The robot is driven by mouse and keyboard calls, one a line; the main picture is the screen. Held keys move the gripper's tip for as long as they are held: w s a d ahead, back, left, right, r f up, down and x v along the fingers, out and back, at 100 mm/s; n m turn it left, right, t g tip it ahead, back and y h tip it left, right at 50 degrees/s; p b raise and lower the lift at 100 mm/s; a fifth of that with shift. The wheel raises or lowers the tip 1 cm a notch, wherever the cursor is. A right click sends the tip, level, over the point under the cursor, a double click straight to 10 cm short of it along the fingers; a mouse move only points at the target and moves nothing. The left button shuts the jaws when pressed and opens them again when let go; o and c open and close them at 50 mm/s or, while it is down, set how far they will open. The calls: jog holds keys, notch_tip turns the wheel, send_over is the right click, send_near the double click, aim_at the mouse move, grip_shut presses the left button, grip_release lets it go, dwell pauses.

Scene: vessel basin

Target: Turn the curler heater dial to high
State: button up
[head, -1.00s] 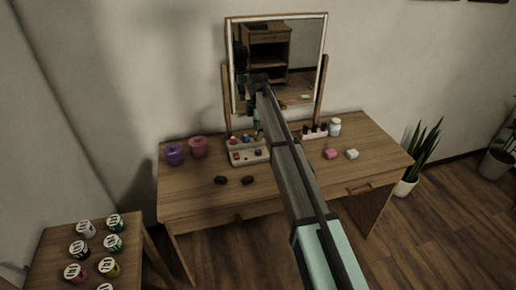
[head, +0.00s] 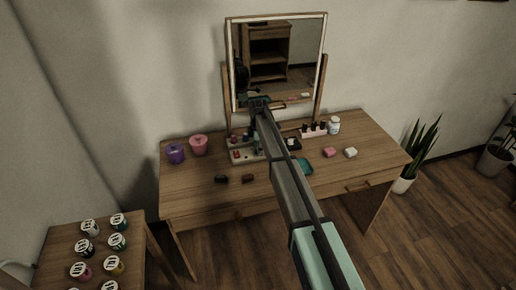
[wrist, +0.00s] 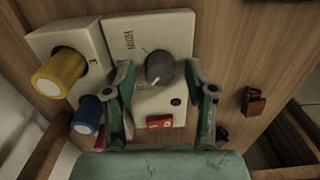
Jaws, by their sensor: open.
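The heater dial (wrist: 160,68) is a dark grey round knob on a cream panel (wrist: 150,30) in the wrist view. A short pale line marks it, with dark lettering to its upper left. My gripper (wrist: 158,72) is open, its green-grey fingers on either side of the dial. I cannot tell whether either finger touches it. A red rocker switch (wrist: 160,122) and a small black spot (wrist: 175,101) are lower on the panel. In the head view, my arm hides the dial, and the cream unit (head: 243,157) is partly visible on the dressing table (head: 200,187).
A cream block beside the panel carries yellow (wrist: 60,73) and blue (wrist: 88,115) cylinders, close to my left finger. A mirror (head: 277,60) stands behind. Purple (head: 176,153) and pink (head: 198,145) pots are at left. A teal item (head: 304,166) lies right of the unit.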

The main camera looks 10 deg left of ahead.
grip_shut()
jog(key=shift+m, duration=0.3)
jog(key=m+b, duration=0.2)
jog(key=m, duration=0.2)
jog(key=shift+f, duration=0.1)
jog(key=m+b, duration=0.1)
jog(key=m, duration=0.4)
jog(key=shift+m, duration=0.4)
jog(key=m+b, duration=0.1)
jog(key=m, duration=0.3)
jog(key=shift+m, duration=0.3)
jog(key=m+b, duration=0.1)
jog(key=m, duration=0.3)
jog(key=shift+m, duration=0.4)
